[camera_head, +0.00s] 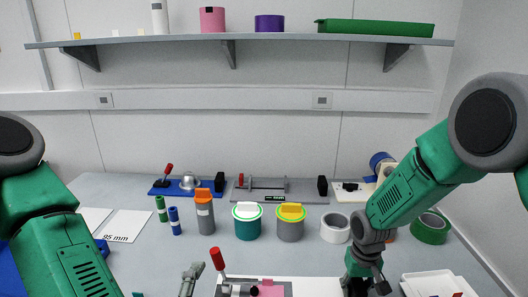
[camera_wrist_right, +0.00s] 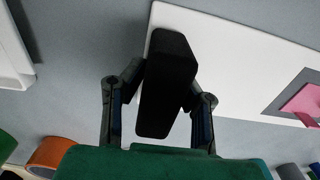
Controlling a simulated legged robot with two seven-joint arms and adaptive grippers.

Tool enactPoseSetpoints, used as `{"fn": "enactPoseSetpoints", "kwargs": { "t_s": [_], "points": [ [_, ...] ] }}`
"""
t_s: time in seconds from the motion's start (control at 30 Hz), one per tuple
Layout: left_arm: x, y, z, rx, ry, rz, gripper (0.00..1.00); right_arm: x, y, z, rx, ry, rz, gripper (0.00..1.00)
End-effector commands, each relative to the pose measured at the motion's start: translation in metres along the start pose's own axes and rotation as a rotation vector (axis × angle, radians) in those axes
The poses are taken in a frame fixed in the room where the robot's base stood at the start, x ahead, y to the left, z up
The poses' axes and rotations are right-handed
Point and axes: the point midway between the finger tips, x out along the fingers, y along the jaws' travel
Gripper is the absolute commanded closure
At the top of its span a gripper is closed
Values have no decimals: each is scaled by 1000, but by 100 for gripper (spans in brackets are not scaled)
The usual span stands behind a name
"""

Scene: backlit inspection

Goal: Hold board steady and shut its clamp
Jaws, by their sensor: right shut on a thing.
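The white board (camera_head: 312,288) lies at the front edge of the head view, cut off below. It bears a red-handled clamp (camera_head: 217,259) with its handle upright and leaning, and a pink piece (camera_head: 270,291) on a grey plate. The plate and pink piece (camera_wrist_right: 303,104) also show in the right wrist view. My right gripper (camera_wrist_right: 160,105) is shut on the black block (camera_wrist_right: 167,80) at the board's end; it shows in the head view too (camera_head: 362,286). My left gripper (camera_head: 190,278) is left of the clamp, apart from it; its opening cannot be made out.
A blue board (camera_head: 160,187) and a grey board (camera_head: 245,197) with red-handled clamps stand at the back. Jars, a white tape roll (camera_head: 335,228) and a green roll (camera_head: 430,229) stand before them. A white tray (camera_head: 432,283) is right of my right gripper.

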Motion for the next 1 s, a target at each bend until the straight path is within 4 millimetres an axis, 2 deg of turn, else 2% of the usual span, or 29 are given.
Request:
{"fn": "enactPoseSetpoints", "kwargs": {
  "t_s": [0.03, 0.1, 0.5, 0.63, 0.9, 1.0],
  "points": [
    [0, 0, 0, 0, 0, 0, 30, 2, 1, 2, 0, -4, 2, 70],
    [0, 0, 0, 0, 0, 0, 30, 2, 1, 1, 0, -3, 2, 49],
    [-1, 0, 0, 0, -1, 1, 30, -6, 0, 0, 0, 2, 0, 49],
    [-1, 0, 0, 0, 0, 1, 30, -27, 0, 0, 0, 2, 0, 49],
    [-1, 0, 0, 0, -1, 1, 30, -84, 0, -1, 1, 2, 0, 49],
    [-1, 0, 0, 0, 0, 1, 30, -100, 0, -1, 0, 0, 1, 49]
  ]
}}
